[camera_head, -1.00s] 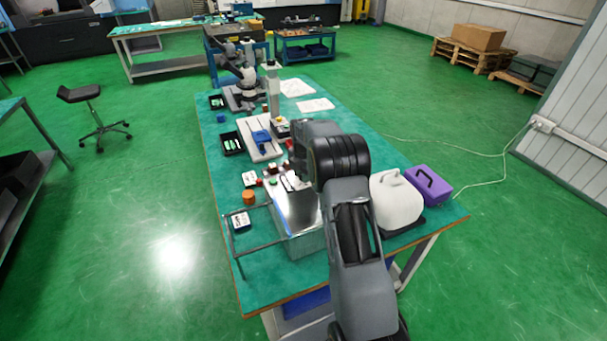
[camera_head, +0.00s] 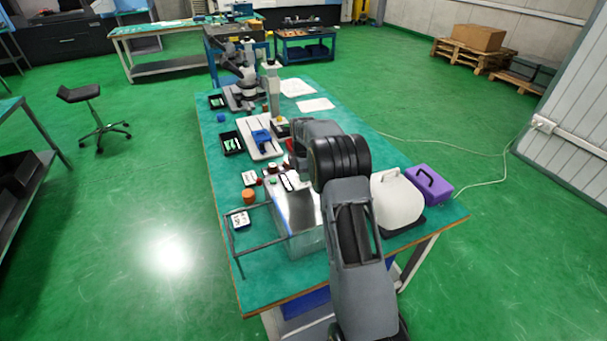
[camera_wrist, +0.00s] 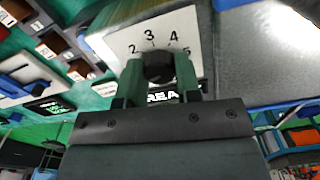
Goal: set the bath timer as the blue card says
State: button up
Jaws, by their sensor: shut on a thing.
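The timer's white face (camera_wrist: 118,40) is in the wrist view, with the printed numbers 2, 3, 4 and 5 around a black knob (camera_wrist: 158,66). My gripper (camera_wrist: 160,82) has its two green fingers closed on either side of this knob. The fingers hide the lower part of the dial, and I cannot make out a pointer mark. The metal bath (camera_head: 297,212) stands near the front of the green bench in the head view, partly behind my arm. My gripper is hidden there by the arm. I cannot single out the blue card.
A thin frame rail borders the bath's left. A microscope stands farther back.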

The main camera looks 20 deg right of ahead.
jog(key=m, duration=1.5)
jog(key=shift+b, duration=0.3)
jog(key=m, duration=0.7)
jog(key=shift+m, duration=0.4)
jog(key=m, duration=0.4)
jog(key=shift+m, duration=1.7)
